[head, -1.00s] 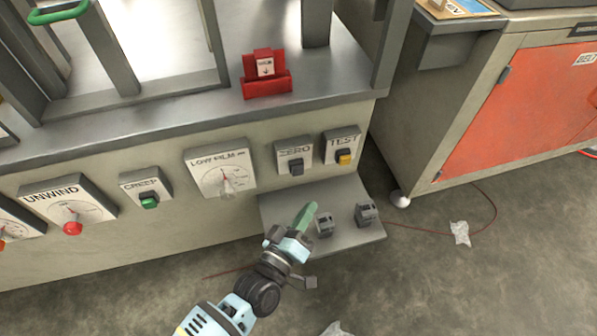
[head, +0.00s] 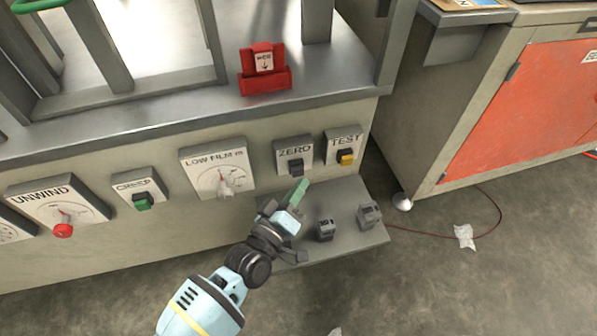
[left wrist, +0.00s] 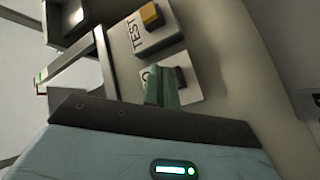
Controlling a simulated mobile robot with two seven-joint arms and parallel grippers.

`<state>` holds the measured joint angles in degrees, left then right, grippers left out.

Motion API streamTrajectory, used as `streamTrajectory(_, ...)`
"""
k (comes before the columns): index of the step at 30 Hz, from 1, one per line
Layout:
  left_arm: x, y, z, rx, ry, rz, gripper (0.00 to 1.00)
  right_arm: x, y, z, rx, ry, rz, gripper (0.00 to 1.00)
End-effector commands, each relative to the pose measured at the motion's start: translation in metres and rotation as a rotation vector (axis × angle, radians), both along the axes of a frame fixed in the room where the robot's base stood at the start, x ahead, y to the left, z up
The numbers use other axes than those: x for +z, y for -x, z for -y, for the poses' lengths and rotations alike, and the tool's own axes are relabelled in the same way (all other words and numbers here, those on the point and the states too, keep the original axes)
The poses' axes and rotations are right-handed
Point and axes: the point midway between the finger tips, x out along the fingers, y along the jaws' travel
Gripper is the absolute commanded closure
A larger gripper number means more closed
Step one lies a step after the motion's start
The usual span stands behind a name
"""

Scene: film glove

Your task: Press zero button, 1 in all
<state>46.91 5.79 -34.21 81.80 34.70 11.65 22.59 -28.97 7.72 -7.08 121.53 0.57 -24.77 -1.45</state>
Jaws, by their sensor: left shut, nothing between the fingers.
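The zero button (head: 295,167) is a dark grey button on a pale plate labelled ZERO, on the machine's front panel. It also shows in the left wrist view (left wrist: 180,77), partly beside my green fingers. My left gripper (head: 299,190) is shut and empty, its green fingertips pointing up at the button from just below it. In the left wrist view the fingertips (left wrist: 158,75) overlap the ZERO plate (left wrist: 191,88) and hide part of its label. I cannot tell whether they touch it. My right gripper is not in view.
The TEST plate with its yellow button (head: 346,157) is just right of ZERO. The low film dial (head: 217,175) is to the left. A grey shelf (head: 345,195) with two small grey switches (head: 325,229) juts out below. A red holder (head: 264,70) stands above.

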Motion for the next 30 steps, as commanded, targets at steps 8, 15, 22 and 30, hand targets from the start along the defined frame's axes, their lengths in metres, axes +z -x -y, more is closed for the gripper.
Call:
streamTrajectory(8, -0.0002, 0.0004, 0.0001, 0.0, 0.0, 0.0, 1.0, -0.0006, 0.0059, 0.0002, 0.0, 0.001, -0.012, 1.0)
streamTrajectory(15, -0.0002, 0.0004, 0.0002, 0.0, 0.0, 0.0, 1.0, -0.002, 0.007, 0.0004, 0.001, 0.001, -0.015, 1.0)
streamTrajectory(22, -0.0002, 0.0004, 0.0002, 0.0, 0.0, 0.0, 1.0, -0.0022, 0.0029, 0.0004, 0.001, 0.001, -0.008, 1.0)
streamTrajectory(30, -0.0002, 0.0004, 0.0002, 0.0, 0.0, 0.0, 1.0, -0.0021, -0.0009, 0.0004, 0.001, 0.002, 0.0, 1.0)
